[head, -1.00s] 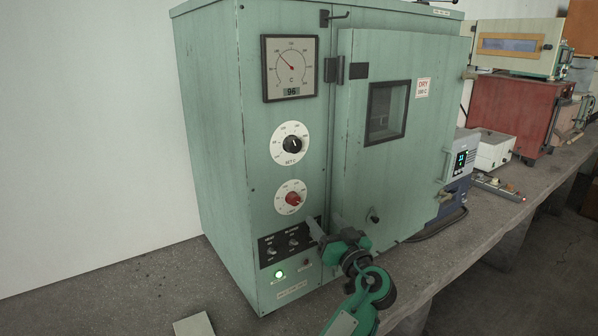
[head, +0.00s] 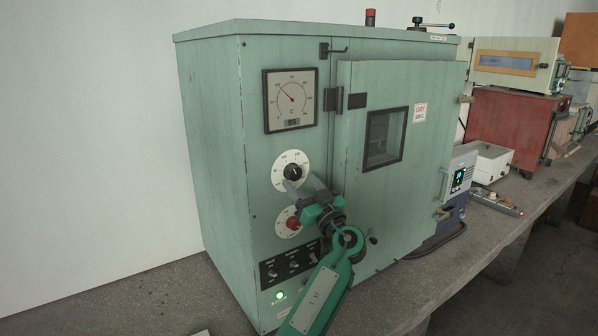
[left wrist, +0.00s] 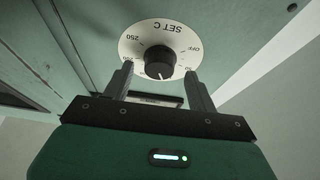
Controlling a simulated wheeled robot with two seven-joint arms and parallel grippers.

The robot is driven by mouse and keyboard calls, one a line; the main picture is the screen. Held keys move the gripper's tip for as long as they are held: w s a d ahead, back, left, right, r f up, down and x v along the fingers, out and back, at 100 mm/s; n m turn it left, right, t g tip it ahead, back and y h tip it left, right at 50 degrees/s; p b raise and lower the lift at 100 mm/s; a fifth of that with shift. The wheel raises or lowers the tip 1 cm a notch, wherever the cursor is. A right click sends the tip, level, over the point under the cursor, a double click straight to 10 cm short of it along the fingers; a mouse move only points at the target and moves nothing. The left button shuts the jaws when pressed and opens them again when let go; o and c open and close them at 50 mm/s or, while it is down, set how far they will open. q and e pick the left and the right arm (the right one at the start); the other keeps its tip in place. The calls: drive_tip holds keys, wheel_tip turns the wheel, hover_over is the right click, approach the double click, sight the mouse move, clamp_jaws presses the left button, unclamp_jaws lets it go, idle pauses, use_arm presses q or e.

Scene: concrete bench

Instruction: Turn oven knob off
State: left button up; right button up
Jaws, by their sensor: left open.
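The green oven (head: 215,130) stands on the bench. Its upper black knob (head: 292,171) sits on a white round dial, and a red knob (head: 292,223) sits on a second dial below. In the left wrist view the black knob (left wrist: 160,62) has its dial marked "SET C", with OFF at the right, and appears upside down. Its white mark points towards the bottom of the picture. My left gripper (head: 304,183) is open in front of the black knob. Its fingers (left wrist: 159,74) are on either side of the knob, apparently apart from it. My right gripper is not in view.
The oven door (head: 350,200) with its window is shut, just right of the knobs. A blue-grey device (head: 460,180), a white box and a red cabinet (head: 505,125) stand further right.

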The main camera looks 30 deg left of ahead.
use_arm(q)
drive_tip(key=shift+x, duration=1)
drive_tip(key=shift+f, duration=0.1)
